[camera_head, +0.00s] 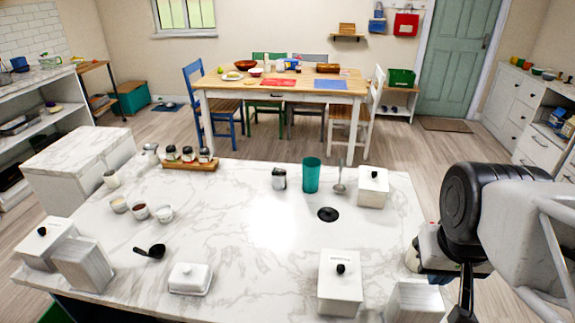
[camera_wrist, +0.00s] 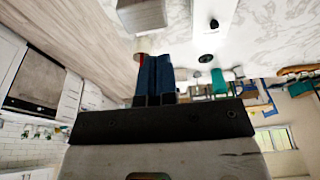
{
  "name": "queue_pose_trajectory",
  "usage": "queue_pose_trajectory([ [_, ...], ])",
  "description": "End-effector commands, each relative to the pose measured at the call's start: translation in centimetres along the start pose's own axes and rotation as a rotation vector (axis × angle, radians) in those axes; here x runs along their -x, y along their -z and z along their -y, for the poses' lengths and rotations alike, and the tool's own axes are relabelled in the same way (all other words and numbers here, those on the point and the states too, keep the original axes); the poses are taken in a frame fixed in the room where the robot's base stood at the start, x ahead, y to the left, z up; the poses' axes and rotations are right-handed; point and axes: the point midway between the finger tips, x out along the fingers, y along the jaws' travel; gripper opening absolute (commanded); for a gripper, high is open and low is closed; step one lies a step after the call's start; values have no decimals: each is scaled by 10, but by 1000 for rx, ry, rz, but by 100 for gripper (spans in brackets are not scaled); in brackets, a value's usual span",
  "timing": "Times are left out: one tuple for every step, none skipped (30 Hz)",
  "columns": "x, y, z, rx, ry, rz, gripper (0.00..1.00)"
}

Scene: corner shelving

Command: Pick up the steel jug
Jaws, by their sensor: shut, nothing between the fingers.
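A small silvery vessel (camera_head: 151,152), which looks like the steel jug, stands at the back left of the marble counter (camera_head: 230,230), left of the spice jars. It is small here, and I cannot make out its handle or spout. I cannot pick it out in the wrist view. My gripper (camera_wrist: 154,58) shows in the wrist view with its blue fingers shut together and nothing between them. My arm is at the right of the head view, far from the silvery vessel.
A teal tumbler (camera_head: 311,176), a jar (camera_head: 279,179) and white lidded canisters (camera_head: 372,188) (camera_head: 340,283) stand on the counter. Spice jars on a wooden rack (camera_head: 190,163), small bowls (camera_head: 141,212), a black ladle (camera_head: 152,251) and a butter dish (camera_head: 190,279) are left. The counter's middle is clear.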

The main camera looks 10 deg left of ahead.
Motion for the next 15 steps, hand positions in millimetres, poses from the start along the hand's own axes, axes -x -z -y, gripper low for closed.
queue_pose_trajectory([
  [0, 0, 0, 0, 0, 0, 0],
  [0, 0, 0, 0, 0, 0, 0],
  [0, 0, 0, 0, 0, 0, 0],
  [0, 0, 0, 0, 0, 0, 0],
  [0, 0, 0, 0, 0, 0, 0],
  [0, 0, 0, 0, 0, 0, 0],
  [0, 0, 0, 0, 0, 0, 0],
  [0, 0, 0, 0, 0, 0, 0],
  [0, 0, 0, 0, 0, 0, 0],
  [0, 0, 0, 0, 0, 0, 0],
  [0, 0, 0, 0, 0, 0, 5],
  [0, 0, 0, 0, 0, 0, 11],
  [0, 0, 0, 0, 0, 0, 15],
  [0, 0, 0, 0, 0, 0, 20],
  [0, 0, 0, 0, 0, 0, 26],
])
